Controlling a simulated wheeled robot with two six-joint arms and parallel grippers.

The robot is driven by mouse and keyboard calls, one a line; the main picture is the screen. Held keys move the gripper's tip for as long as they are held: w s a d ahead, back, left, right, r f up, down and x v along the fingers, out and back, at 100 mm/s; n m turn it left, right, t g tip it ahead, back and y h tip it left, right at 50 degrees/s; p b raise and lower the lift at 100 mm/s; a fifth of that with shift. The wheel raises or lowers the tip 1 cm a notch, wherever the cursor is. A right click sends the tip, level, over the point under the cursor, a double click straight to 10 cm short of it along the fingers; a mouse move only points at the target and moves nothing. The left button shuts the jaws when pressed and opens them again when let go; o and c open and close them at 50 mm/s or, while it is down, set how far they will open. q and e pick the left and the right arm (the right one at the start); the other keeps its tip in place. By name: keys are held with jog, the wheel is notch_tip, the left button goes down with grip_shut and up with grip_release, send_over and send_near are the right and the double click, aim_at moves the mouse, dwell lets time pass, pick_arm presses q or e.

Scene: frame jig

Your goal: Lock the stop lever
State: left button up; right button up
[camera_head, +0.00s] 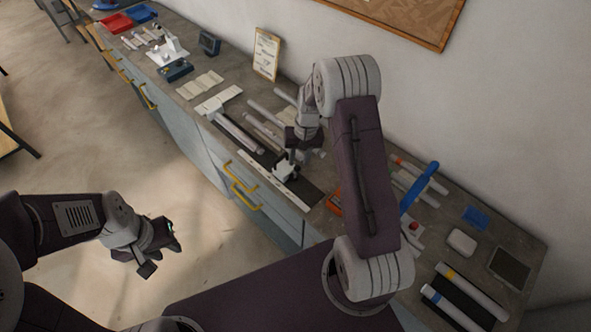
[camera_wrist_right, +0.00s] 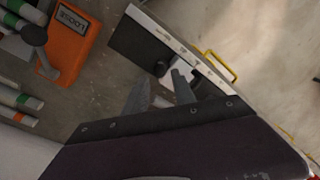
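The frame jig is a long dark bed with a pale scale rail (camera_head: 275,183) along the bench's front edge; its end and rail (camera_wrist_right: 196,55) show in the right wrist view. A white stop block (camera_head: 283,171) sits at the rail, and part of it (camera_wrist_right: 184,74) shows beside a black knob (camera_wrist_right: 160,68), seemingly the stop lever's. My right gripper (camera_wrist_right: 160,88) is open, its fingers apart just short of the knob. Whether they touch it, and the lever's angle, I cannot tell. My left gripper (camera_head: 163,258) is open and empty above the floor.
An orange box marked LOOSE (camera_wrist_right: 70,42) lies beside the jig. Several tubes with coloured bands (camera_wrist_right: 18,98) lie near it. A blue-handled tool (camera_head: 420,188) and a white block (camera_head: 462,242) are at the right. Yellow drawer handles (camera_head: 240,178) line the bench front.

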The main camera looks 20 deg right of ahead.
aim_at(297, 170)
jog(key=f, duration=0.2)
jog(key=f+p, duration=0.1)
jog(key=f, duration=0.1)
jog(key=f+p, duration=0.1)
jog(key=f, duration=0.1)
jog(key=shift+a, duration=0.35)
jog(key=shift+w+f, duration=0.15)
jog(key=shift+f, duration=0.45)
grip_shut()
dwell(0.4)
